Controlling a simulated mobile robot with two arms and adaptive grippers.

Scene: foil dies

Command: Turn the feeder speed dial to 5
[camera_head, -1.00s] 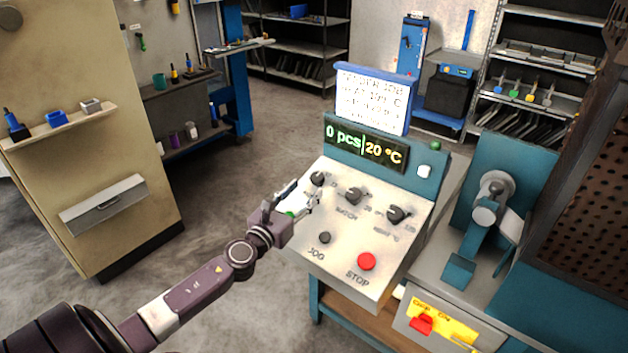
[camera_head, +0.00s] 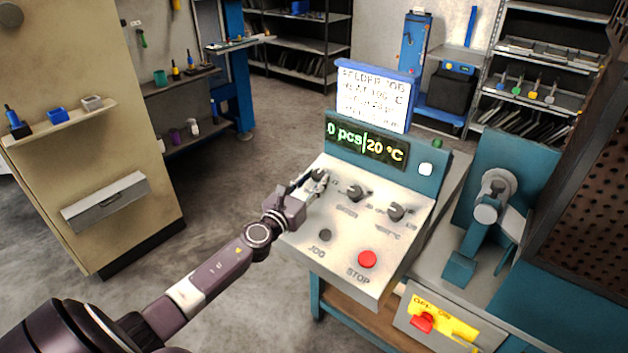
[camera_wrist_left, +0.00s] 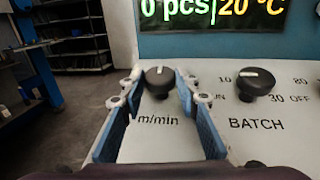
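The control panel (camera_head: 330,240) has a row of black dials. The leftmost dial, the feeder dial (camera_wrist_left: 159,82), is marked "m/min" in the left wrist view; its white mark points away from me. Its scale numbers are hidden. My left gripper (camera_head: 312,185) is at this dial. In the left wrist view its two blue-padded fingers (camera_wrist_left: 158,100) stand apart, one on each side of the dial, with gaps visible beside it. In the head view the fingers partly cover the dial. My right gripper is not in view.
The BATCH dial (camera_wrist_left: 256,82) sits just right of the fingers, with another dial (camera_head: 396,213) beyond it. A JOG button (camera_head: 325,235) and red STOP button (camera_head: 367,259) are nearer. The display (camera_head: 365,143) reads "0 pcs" and "20 °C". A sign (camera_head: 373,100) stands above.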

